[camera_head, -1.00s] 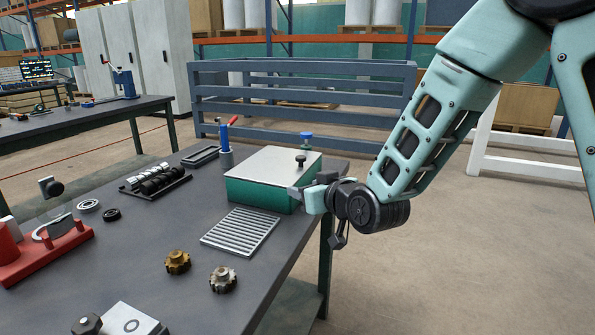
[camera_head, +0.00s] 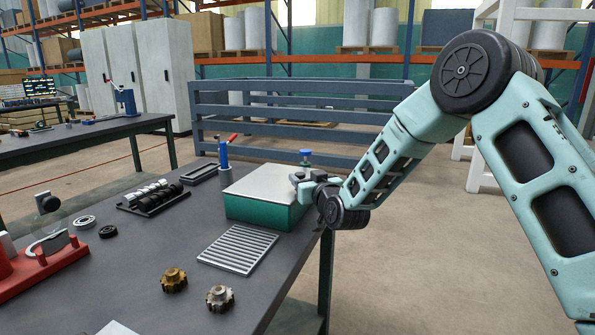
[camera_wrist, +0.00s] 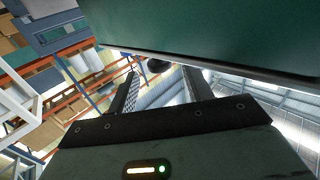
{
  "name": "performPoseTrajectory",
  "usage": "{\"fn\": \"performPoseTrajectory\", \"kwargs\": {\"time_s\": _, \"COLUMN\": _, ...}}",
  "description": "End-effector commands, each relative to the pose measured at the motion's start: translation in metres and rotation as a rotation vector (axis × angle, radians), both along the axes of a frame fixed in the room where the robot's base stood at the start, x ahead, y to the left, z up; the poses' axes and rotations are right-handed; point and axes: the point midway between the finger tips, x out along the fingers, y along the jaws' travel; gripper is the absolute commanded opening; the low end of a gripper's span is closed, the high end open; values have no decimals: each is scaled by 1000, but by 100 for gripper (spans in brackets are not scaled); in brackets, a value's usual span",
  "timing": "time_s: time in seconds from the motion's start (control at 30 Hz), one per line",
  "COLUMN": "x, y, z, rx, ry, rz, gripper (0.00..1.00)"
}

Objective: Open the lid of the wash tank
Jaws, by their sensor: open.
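The wash tank is a green box (camera_head: 262,212) with a flat light-grey lid (camera_head: 262,183) lying shut on it, at the right edge of the dark bench. My gripper (camera_head: 297,180) is at the lid's right side, at about lid height, with its jaws open. In the wrist view the open fingers (camera_wrist: 160,76) point toward a round black knob (camera_wrist: 158,65), which shows between the fingertips. I cannot tell whether they touch it. In the head view my gripper hides the knob. The tank's green side (camera_wrist: 230,30) fills the upper right of the wrist view.
A blue-topped fitting (camera_head: 305,154) stands behind the tank, and a blue tool with a red handle (camera_head: 224,152) at its back left. A slatted grey tray (camera_head: 238,250) lies in front, with two gears (camera_head: 174,280) nearer. Open floor lies to the right.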

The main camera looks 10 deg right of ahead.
Motion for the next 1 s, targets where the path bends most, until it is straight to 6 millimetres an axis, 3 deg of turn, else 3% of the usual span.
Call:
{"fn": "performPoseTrajectory", "kwargs": {"time_s": 0.1, "x": 23, "y": 4, "z": 0, "rx": 0, "ry": 0, "rz": 0, "gripper": 50}}
{"fn": "performPoseTrajectory", "kwargs": {"time_s": 0.3, "x": 46, "y": 8, "z": 0, "rx": 1, "ry": 0, "rz": 1, "gripper": 50}}
{"fn": "performPoseTrajectory", "kwargs": {"time_s": 0.73, "x": 54, "y": 9, "z": 0, "rx": 0, "ry": 1, "rz": 1, "gripper": 50}}
{"fn": "performPoseTrajectory", "kwargs": {"time_s": 0.9, "x": 54, "y": 9, "z": 0, "rx": 0, "ry": 1, "rz": 1, "gripper": 3}}
{"fn": "performPoseTrajectory", "kwargs": {"time_s": 1.0, "x": 54, "y": 9, "z": 0, "rx": 0, "ry": 1, "rz": 1, "gripper": 0}}
